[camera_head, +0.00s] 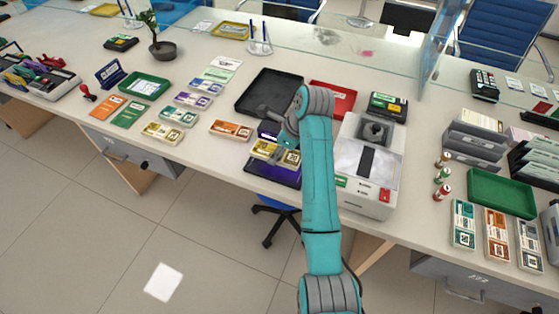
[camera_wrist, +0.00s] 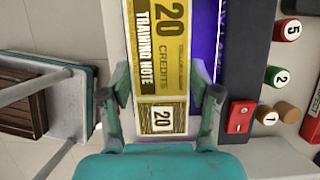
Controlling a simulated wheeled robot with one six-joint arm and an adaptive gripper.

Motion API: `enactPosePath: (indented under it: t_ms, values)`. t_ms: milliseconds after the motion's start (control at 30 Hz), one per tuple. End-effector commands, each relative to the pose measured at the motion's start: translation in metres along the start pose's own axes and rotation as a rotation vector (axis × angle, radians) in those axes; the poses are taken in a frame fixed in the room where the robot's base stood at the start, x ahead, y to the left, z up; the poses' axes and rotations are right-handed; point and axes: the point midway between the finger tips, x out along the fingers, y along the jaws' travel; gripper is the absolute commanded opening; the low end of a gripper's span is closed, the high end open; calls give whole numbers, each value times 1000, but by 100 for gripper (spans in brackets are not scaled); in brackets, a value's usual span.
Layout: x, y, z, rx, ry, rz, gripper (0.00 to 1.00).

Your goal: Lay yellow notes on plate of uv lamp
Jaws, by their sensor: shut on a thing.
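The yellow notes (camera_head: 263,149) are a flat bundle marked 20 credits, training note. In the wrist view the bundle (camera_wrist: 160,50) lies lengthwise between my fingers. My gripper (camera_head: 281,150) is shut on it, with one finger on each long side in the wrist view (camera_wrist: 163,88). The uv lamp (camera_head: 272,175) is a dark unit at the counter's front edge with a violet-lit plate. The notes are over this plate; violet glow (camera_wrist: 203,40) shows along their right side in the wrist view. I cannot tell whether they touch the plate. My gripper hides part of the lamp.
A grey-white machine (camera_head: 368,165) stands close right of the lamp. A black tray (camera_head: 268,93) and a red tray (camera_head: 333,98) lie behind. An orange bundle (camera_head: 231,130) and another yellow bundle (camera_head: 163,133) lie left.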

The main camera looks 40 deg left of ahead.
Motion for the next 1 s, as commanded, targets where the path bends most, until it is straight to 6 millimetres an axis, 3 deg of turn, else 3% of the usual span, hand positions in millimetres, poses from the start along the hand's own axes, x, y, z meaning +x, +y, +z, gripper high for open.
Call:
enactPosePath:
  t_ms: [367, 767, 800, 867, 1000]
  values:
    - [43, 0, -18, 0, 1, 2, 25]
    - [48, 0, -20, 0, 0, 0, 25]
    - [48, 0, -20, 0, 0, -1, 69]
    - [48, 0, -20, 0, 0, 0, 84]
    - [48, 0, -20, 0, 0, 0, 87]
